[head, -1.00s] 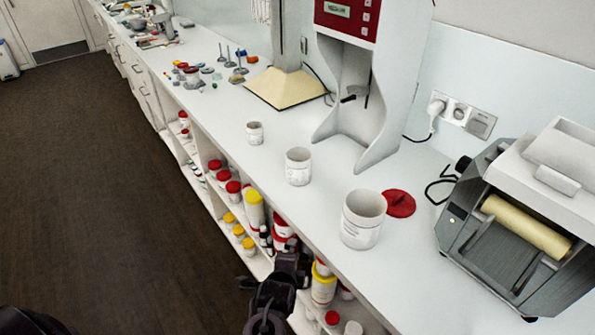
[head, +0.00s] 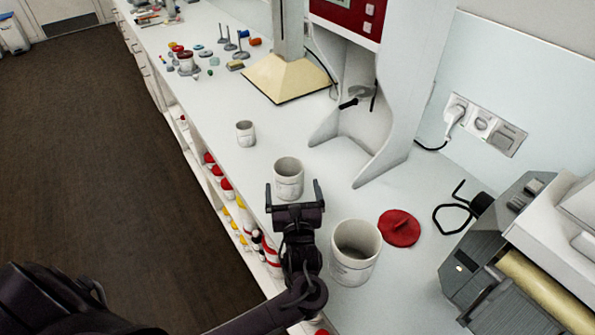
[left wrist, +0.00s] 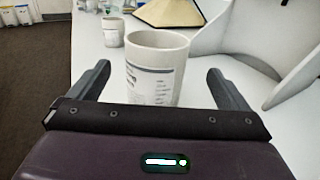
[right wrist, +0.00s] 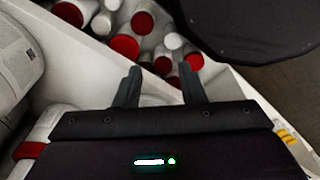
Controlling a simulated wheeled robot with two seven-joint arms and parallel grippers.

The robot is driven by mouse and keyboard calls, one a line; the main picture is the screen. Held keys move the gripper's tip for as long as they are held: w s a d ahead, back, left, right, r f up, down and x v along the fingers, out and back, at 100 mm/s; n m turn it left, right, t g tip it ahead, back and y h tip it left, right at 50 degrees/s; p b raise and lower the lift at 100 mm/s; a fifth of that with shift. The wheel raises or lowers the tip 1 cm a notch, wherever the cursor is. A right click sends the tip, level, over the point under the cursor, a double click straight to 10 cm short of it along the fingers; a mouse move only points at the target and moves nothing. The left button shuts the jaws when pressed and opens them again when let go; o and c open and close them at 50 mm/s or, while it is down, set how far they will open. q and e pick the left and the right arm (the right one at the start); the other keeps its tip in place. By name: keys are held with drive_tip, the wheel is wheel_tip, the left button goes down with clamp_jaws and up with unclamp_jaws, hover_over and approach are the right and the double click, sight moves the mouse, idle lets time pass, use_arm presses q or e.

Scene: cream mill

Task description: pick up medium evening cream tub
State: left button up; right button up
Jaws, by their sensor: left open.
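Three white open-topped tubs stand in a row on the white counter. The medium tub (head: 289,180) is the middle one, upright with a printed label. My left gripper (head: 294,187) is open just on its near side, fingers pointing toward it. In the left wrist view the medium tub (left wrist: 157,72) stands ahead of and between the two open fingers (left wrist: 157,78), with nothing gripped. The small tub (head: 245,133) is farther back and the large tub (head: 355,255) is nearer, right of my gripper. My right gripper (right wrist: 160,85) shows only in its wrist view, fingers apart and empty.
A red lid (head: 399,228) lies beside the large tub. A white and red machine (head: 375,100) and a grey roller mill (head: 520,250) stand along the wall. Shelves below hold red-lidded containers (right wrist: 124,47). Counter between small and medium tubs is clear.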

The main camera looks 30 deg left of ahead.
sight(289, 182)
use_arm(q)
drive_tip(key=shift+a+r, duration=0.45)
drive_tip(key=shift+a, duration=0.1)
drive_tip(key=shift+x, duration=1.2)
drive_tip(key=w, duration=0.1)
drive_tip(key=w+a, duration=0.1)
drive_tip(key=shift+w+f, duration=0.2)
drive_tip(key=shift+w, duration=0.1)
drive_tip(key=shift+w+a, duration=0.1)
drive_tip(key=shift+w, duration=0.1)
drive_tip(key=shift+s, duration=0.1)
drive_tip(key=c, duration=0.8)
drive_tip(key=shift+r, duration=0.1)
drive_tip(key=shift+c, duration=1.3)
use_arm(e)
drive_tip(key=s, duration=0.5)
